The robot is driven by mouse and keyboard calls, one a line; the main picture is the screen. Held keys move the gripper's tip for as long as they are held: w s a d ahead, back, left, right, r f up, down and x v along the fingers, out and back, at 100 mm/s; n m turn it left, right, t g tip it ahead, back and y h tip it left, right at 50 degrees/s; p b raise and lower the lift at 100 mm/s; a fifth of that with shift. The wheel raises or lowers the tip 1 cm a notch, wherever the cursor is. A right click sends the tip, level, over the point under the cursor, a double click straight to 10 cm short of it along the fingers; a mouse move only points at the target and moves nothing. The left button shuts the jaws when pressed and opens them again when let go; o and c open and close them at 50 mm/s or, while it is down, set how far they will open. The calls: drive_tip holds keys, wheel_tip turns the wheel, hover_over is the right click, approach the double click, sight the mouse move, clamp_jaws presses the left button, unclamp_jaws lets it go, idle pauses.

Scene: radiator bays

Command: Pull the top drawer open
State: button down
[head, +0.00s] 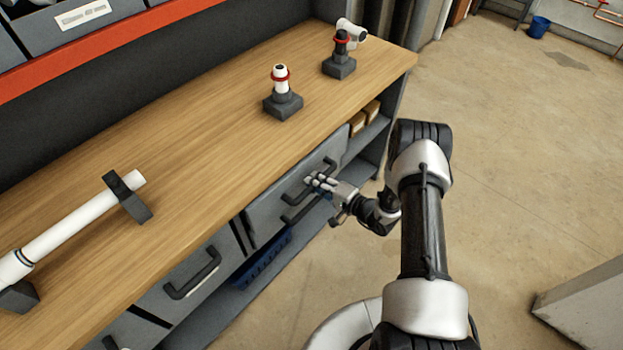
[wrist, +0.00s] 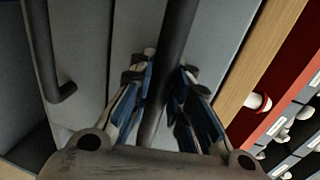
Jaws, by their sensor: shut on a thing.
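The top drawer (head: 327,155) is a grey front just under the wooden worktop, with a dark bar handle (head: 297,186). My gripper (head: 318,181) is at this handle in the head view. In the wrist view the dark handle bar (wrist: 168,65) runs between the two blue-padded fingers of my gripper (wrist: 165,85), which are closed around it. The drawer looks about flush with the bench front; I cannot make out a clear gap. The gripper hides part of the handle.
A second dark handle (wrist: 52,60) is on the drawer below, close to my gripper. Another drawer handle (head: 193,273) is further left. On the worktop (head: 200,150) are a white pipe (head: 75,225) on dark holders and two valve pieces on blocks.

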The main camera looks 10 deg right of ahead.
drive_tip(key=f+v, duration=0.2)
drive_tip(key=v, duration=1)
drive_tip(key=f+v, duration=0.3)
drive_tip(key=v, duration=0.8)
drive_tip(key=shift+v, duration=0.95)
drive_tip(key=c, duration=1.5)
unclamp_jaws()
drive_tip(key=shift+f, duration=0.1)
drive_tip(key=v, duration=1.2)
